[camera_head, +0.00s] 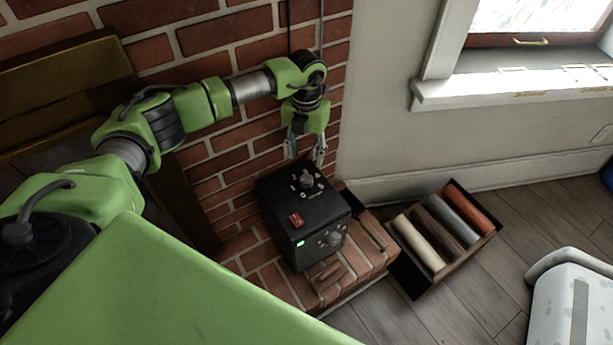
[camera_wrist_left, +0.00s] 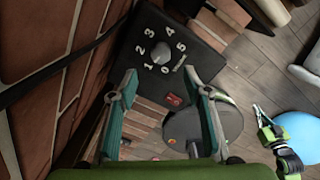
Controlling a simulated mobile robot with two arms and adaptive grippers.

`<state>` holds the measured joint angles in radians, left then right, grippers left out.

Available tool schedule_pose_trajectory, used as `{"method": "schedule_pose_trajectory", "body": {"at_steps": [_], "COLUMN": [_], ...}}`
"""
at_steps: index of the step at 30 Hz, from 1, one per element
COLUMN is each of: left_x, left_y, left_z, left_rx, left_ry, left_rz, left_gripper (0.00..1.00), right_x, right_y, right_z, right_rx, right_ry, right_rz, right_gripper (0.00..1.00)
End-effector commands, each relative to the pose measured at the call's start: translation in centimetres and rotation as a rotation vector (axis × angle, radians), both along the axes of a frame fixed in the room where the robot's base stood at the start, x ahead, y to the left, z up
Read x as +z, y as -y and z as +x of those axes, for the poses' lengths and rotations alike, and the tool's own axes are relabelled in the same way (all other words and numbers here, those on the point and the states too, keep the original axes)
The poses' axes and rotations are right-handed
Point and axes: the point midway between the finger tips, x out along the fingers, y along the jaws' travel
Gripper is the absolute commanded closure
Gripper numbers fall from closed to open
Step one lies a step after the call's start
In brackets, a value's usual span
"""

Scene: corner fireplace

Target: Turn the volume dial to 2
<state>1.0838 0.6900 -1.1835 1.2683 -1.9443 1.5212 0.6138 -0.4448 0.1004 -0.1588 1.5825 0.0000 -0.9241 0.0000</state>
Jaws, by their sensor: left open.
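The volume dial (camera_head: 307,182) is a grey knob on top of a black box (camera_head: 280,215) that stands on a brick ledge. In the left wrist view the dial (camera_wrist_left: 160,54) has white numbers 0 to 5 around it; which number it points to is not clear. My left gripper (camera_head: 305,155) is open and points down, just above and behind the dial. In the left wrist view its two fingertips (camera_wrist_left: 160,80) are apart with the dial beyond them, and nothing is between them. My right gripper seems to show small at the right of the wrist view (camera_wrist_left: 262,118); its jaw state is unclear.
A red switch (camera_head: 296,220) sits on the box top beside the dial. The brick wall (camera_head: 230,140) rises close behind. A tray of logs (camera_head: 405,274) lies right of the ledge. A white bin-like object (camera_head: 570,300) stands lower right. The wooden floor between is clear.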

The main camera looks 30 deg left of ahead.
Motion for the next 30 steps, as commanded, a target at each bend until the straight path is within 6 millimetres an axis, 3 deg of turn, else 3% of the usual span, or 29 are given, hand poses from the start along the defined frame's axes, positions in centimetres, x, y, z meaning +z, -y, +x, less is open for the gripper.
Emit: {"method": "schedule_pose_trajectory", "body": {"at_steps": [6,12,18,27,30], "left_x": [-5.1,-8.5,-9.9,-10.1,-10.1], "left_y": [0.1,0.1,0.2,0.2,0.2], "left_z": [-0.1,-0.1,0.0,0.0,0.0], "left_rx": [0.0,-0.001,-0.001,-0.002,-0.002], "left_ry": [-0.003,-0.002,0.0,0.001,0.001], "left_rz": [-0.002,-0.003,-0.003,-0.004,-0.004], "left_gripper": [0.55,0.55,0.55,0.55,0.79], "right_x": [1.9,3.8,4.9,5.1,5.1], "right_y": [-0.1,-0.2,-0.2,-0.2,-0.2], "right_z": [1.1,1.8,2.1,2.1,2.1], "right_rx": [-0.002,-0.004,-0.005,-0.005,-0.005], "right_ry": [0.015,0.025,0.028,0.028,0.028], "right_rz": [0.001,0.003,0.002,0.002,0.002], "right_gripper": [1.0,1.0,1.0,1.0,1.0]}}
